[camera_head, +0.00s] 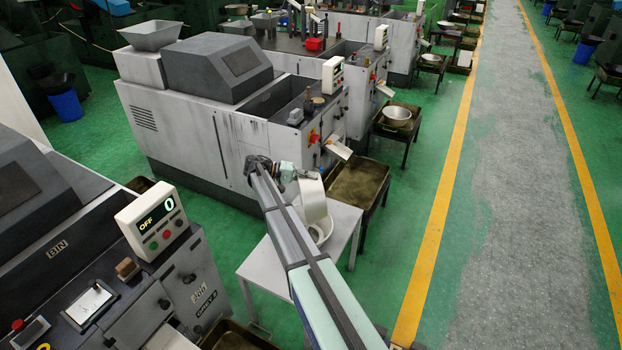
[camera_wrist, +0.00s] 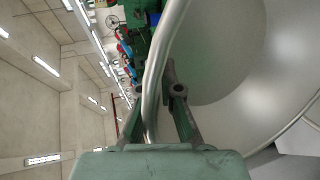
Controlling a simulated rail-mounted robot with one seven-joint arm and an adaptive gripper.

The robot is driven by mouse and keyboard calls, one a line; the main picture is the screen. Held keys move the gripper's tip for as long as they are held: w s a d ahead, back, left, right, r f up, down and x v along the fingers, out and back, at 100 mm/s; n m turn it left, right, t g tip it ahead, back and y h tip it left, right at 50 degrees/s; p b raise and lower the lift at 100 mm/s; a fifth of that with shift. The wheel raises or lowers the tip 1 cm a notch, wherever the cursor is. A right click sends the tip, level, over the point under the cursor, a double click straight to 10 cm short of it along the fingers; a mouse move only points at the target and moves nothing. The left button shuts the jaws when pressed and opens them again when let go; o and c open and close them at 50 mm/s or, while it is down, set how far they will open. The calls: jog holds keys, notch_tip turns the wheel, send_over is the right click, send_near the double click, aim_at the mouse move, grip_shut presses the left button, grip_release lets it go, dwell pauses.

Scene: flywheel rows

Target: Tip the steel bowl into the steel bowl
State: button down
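My gripper (camera_head: 290,174) is above the small white table (camera_head: 268,268). It is shut on the rim of one steel bowl (camera_head: 312,205). This bowl is turned steeply on its side. In the wrist view the bowl's rim (camera_wrist: 153,75) passes between my gripper's two fingers (camera_wrist: 160,98), and its pale inside fills the right. A second steel bowl (camera_head: 324,230) sits on the table directly beneath the held one and is partly hidden by it and my arm. Whether the two touch, and what is inside the lower one, I cannot tell.
Grey machines stand behind and to the left, one with an OFF/0 display (camera_head: 150,222). An empty brown tray (camera_head: 357,186) is right of the table. Another bowl (camera_head: 397,114) rests on a farther tray. The grey aisle (camera_head: 510,200) at the right is clear.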

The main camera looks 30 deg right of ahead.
dwell(0.4)
jog(key=s+d+r+t+y, duration=0.1)
jog(key=d+r+y, duration=0.1)
jog(key=d, duration=0.3)
jog(key=shift+s+d+r+y+p, duration=0.15)
jog(key=shift+s+r+y+p, duration=0.15)
jog(key=shift+r+y+p, duration=0.15)
jog(key=shift+d, duration=0.1)
jog(key=d+y, duration=0.1)
jog(key=s+d, duration=0.1)
jog(key=d, duration=0.1)
jog(key=d+t+y, duration=0.1)
jog(key=shift+s+d+f+n+y, duration=0.25)
jog(key=shift+d+n+y, duration=0.05)
jog(key=shift+y, duration=0.05)
jog(key=d+y, duration=0.1)
jog(key=d+f, duration=0.1)
jog(key=s+d+f+t+y+p, duration=0.1)
jog(key=shift+s+d+y, duration=0.1)
jog(key=shift+d+y, duration=0.2)
jog(key=shift+d, duration=0.1)
